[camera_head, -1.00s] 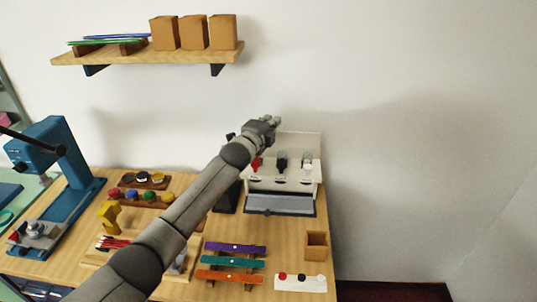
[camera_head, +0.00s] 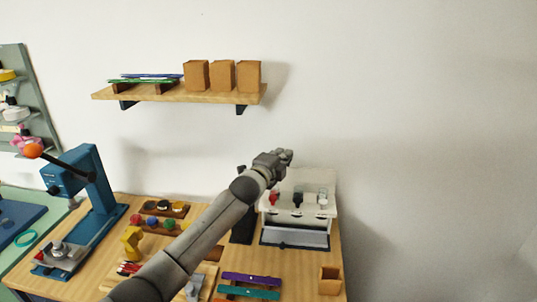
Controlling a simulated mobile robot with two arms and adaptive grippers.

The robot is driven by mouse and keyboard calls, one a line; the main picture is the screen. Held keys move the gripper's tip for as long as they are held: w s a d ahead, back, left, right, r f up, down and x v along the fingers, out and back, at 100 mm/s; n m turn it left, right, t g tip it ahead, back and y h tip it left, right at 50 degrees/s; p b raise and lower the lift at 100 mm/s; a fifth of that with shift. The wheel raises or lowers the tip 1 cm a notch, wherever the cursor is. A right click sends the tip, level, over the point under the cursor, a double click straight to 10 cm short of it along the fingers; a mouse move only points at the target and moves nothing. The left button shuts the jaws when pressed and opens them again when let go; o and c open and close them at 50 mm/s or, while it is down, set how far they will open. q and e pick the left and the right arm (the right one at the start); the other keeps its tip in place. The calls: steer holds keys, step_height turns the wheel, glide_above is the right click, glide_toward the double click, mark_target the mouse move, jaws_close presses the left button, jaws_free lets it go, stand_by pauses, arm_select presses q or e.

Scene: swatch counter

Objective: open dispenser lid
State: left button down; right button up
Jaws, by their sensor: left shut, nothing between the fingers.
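The dispenser (camera_head: 297,208) is a white box at the back right of the wooden counter. Red, black and white-grey taps or knobs show on its front, above a grey tray (camera_head: 295,236). A pale panel rises at its back, which looks like the lid (camera_head: 318,180) standing up. My left gripper (camera_head: 287,155) is shut and empty, at the upper left edge of that panel. I cannot tell whether it touches the panel. My right gripper is not in view.
A wall shelf (camera_head: 180,93) with brown boxes hangs at the upper left. A blue press (camera_head: 85,190) stands at the left. Colored bars (camera_head: 250,279) and a small wooden box (camera_head: 330,281) lie toward the front. A dark object (camera_head: 243,226) stands beside the dispenser.

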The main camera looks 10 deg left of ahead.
arm_select(q)
steer(key=s+a+r+b, duration=0.2)
steer(key=s+a+r, duration=0.15)
steer(key=s, duration=0.25)
steer(key=s+a+f+n+g+y, duration=0.15)
steer(key=s+f+n+g, duration=0.6)
steer(key=s+f, duration=1.3)
steer(key=s+a+f+n+g+y, duration=0.1)
steer(key=s+a+f+n+g, duration=0.2)
steer(key=s, duration=0.6)
steer(key=s+a+f+n+y, duration=0.1)
steer(key=s+a+f+n, duration=0.3)
steer(key=s, duration=0.5)
steer(key=s+a+f+n+g+y, duration=0.2)
steer(key=s+f+n, duration=0.25)
steer(key=s, duration=0.45)
step_height(320, 180, down, 27)
steer(key=s+g+b, duration=0.2)
steer(key=s+a+f+b, duration=0.1)
steer(key=s+a+f, duration=0.1)
steer(key=s+f, duration=1.5)
steer(key=shift+a+f+g, duration=0.35)
steer(key=shift+a+f, duration=0.05)
steer(key=shift+f, duration=0.4)
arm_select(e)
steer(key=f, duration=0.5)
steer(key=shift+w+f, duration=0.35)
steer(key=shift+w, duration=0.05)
